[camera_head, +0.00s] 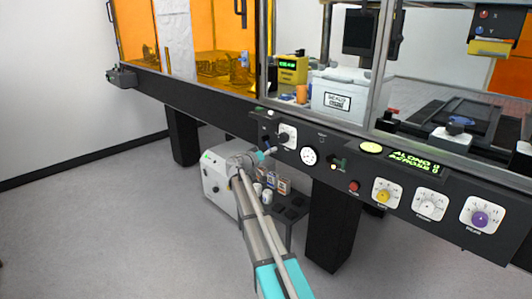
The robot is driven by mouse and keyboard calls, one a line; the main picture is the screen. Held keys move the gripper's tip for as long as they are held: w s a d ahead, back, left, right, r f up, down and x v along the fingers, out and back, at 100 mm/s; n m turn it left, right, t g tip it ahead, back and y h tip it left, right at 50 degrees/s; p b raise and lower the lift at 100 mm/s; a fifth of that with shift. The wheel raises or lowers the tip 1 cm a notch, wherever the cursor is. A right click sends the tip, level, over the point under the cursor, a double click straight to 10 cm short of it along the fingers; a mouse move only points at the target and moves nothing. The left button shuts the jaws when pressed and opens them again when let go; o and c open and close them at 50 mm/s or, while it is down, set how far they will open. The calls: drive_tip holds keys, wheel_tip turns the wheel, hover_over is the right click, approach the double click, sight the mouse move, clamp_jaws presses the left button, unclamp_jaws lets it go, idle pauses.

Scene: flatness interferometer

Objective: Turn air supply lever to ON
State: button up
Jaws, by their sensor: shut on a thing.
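A round white gauge (309,156) sits just right of the gripper.
Right along the panel are a small green-lit switch (338,163), a red button (353,186), a yellow knob (383,196), a white dial (429,205) and a purple knob (481,219). The floor at left is clear.

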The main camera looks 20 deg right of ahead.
sight(278, 142)
drive_tip(key=r+n, duration=0.1)
drive_tip(key=s+n+p, duration=0.1)
drive_tip(key=n, duration=0.1)
drive_tip(key=s+r+n+p, duration=0.1)
drive_tip(key=n, duration=0.1)
drive_tip(key=shift+d+r, duration=0.35)
drive_tip(key=shift+d, duration=0.05)
drive_tip(key=shift+s+d+r+n+p, duration=0.1)
drive_tip(key=shift+r+n+p, duration=0.3)
drive_tip(key=shift+n, duration=0.45)
drive_tip(key=shift+a+r+n+p, duration=0.1)
drive_tip(key=shift+r+n+p, duration=0.2)
drive_tip(key=shift+n, duration=0.5)
drive_tip(key=shift+s+d+r+n+p, duration=0.1)
drive_tip(key=shift+r+n+p, duration=0.3)
drive_tip(key=shift+n, duration=0.45)
drive_tip(key=shift+w+f, duration=0.1)
drive_tip(key=shift+f, duration=0.05)
drive_tip(key=o, duration=1.2)
drive_tip(key=shift+c, duration=0.2)
drive_tip(key=shift+a, duration=0.25)
drive_tip(key=v, duration=1.1)
drive_tip(key=shift+a, duration=0.3)
